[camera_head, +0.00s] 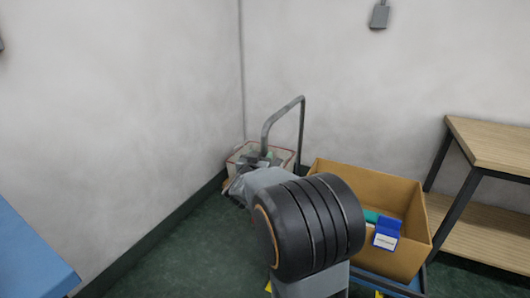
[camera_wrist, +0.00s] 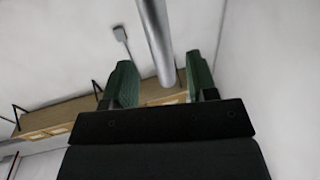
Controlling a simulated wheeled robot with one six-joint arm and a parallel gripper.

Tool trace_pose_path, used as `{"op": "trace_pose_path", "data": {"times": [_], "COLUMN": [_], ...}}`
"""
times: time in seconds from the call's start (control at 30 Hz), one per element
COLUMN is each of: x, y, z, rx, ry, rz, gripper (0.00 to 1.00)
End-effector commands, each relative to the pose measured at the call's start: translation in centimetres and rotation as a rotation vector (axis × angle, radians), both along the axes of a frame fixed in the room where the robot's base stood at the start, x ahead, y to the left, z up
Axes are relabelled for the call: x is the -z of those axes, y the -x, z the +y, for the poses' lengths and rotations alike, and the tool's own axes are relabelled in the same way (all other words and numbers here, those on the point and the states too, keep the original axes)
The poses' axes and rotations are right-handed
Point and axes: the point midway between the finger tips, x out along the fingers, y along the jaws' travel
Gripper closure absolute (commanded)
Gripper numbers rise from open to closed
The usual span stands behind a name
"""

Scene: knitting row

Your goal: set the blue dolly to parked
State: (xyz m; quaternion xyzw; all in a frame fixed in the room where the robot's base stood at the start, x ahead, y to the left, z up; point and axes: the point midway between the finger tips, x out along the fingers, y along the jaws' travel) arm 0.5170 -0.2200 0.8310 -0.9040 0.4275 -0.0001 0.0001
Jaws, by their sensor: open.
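The blue dolly (camera_head: 388,287) is at the lower right in the head view. Only part of its blue frame shows under a cardboard box (camera_head: 408,250). A grey bent-tube handle (camera_head: 268,127) rises behind my arm. My gripper (camera_wrist: 161,82) is open in the wrist view, with its two green-padded fingers apart. A grey tube (camera_wrist: 157,38), which looks like the handle, passes between the fingers in the picture. I cannot tell if it touches them. In the head view my arm hides most of the gripper and the dolly's near left part.
A red-rimmed basket (camera_head: 287,156) stands in the wall corner behind the handle. A wooden bench (camera_head: 493,142) is on the right, a blue tabletop (camera_head: 30,258) on the left. The box holds a blue item (camera_head: 386,233). Green floor is clear left of my arm.

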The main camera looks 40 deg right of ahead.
Motion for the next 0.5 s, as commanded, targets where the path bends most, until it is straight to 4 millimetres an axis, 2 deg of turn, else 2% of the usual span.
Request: {"op": "trace_pose_path", "data": {"times": [0.2,0.5], "x": [0.2,0.0], "y": [-2.3,-4.1], "z": [-3.0,-4.9], "rx": [0.001,-0.001], "ry": [0.001,0.001], "rz": [0.001,0.001], "gripper": [0.47,0.47]}}
